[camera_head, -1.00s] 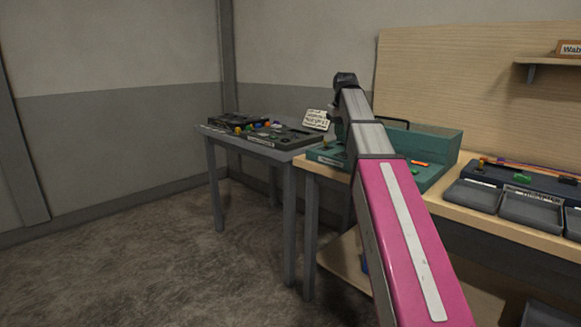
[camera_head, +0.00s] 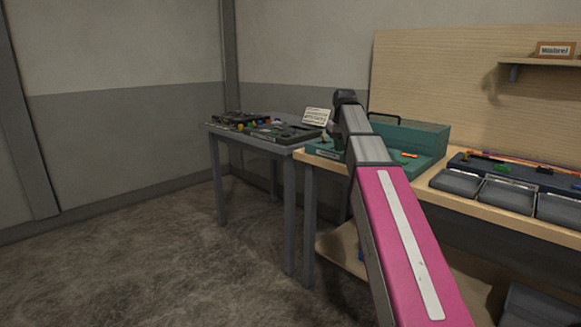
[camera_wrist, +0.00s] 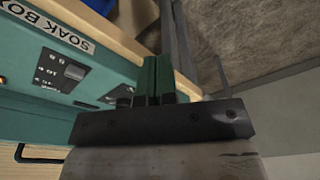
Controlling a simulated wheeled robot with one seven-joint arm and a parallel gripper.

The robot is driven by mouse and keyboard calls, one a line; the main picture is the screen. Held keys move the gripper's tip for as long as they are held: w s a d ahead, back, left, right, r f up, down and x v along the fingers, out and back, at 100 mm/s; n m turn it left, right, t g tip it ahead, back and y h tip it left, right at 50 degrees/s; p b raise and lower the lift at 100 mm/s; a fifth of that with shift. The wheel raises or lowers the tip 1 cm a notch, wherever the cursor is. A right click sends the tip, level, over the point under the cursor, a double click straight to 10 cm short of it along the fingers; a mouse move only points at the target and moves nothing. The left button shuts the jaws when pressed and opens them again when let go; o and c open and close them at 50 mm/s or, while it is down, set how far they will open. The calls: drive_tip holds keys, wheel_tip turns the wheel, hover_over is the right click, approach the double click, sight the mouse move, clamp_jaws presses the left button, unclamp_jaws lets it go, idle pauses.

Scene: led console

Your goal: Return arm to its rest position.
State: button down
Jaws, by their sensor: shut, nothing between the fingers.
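My arm, with a pink link and grey links, rises from the bottom right of the head view and bends at a dark joint in front of the teal box (camera_head: 425,137). The arm's far end is mostly hidden behind its own links there. In the wrist view my gripper (camera_wrist: 155,62) shows two teal fingers pressed together, with nothing between them. It is beside the teal box's panel (camera_wrist: 35,85), which carries a "SOAK BOX" label, a switch and small markings. I cannot tell the exact gap between them.
The wooden workbench (camera_head: 440,185) holds the box and dark trays (camera_head: 508,195) at right. A grey table (camera_head: 250,138) with a dark board stands left of it. A shelf (camera_head: 545,62) is on the back panel. The floor (camera_head: 150,250) at left is clear.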

drive_tip(key=s+f+m, duration=0.1)
drive_tip(key=s+f, duration=0.7)
drive_tip(key=f, duration=0.6)
drive_tip(key=s+f+m+g, duration=0.1)
drive_tip(key=s+f, duration=0.7)
drive_tip(key=f, duration=0.7)
drive_tip(key=s+f, duration=0.8)
drive_tip(key=f, duration=0.7)
drive_tip(key=shift+s+d+f+m+g, duration=0.15)
drive_tip(key=shift+s+d+m+g, duration=0.15)
drive_tip(key=shift+d+m, duration=0.1)
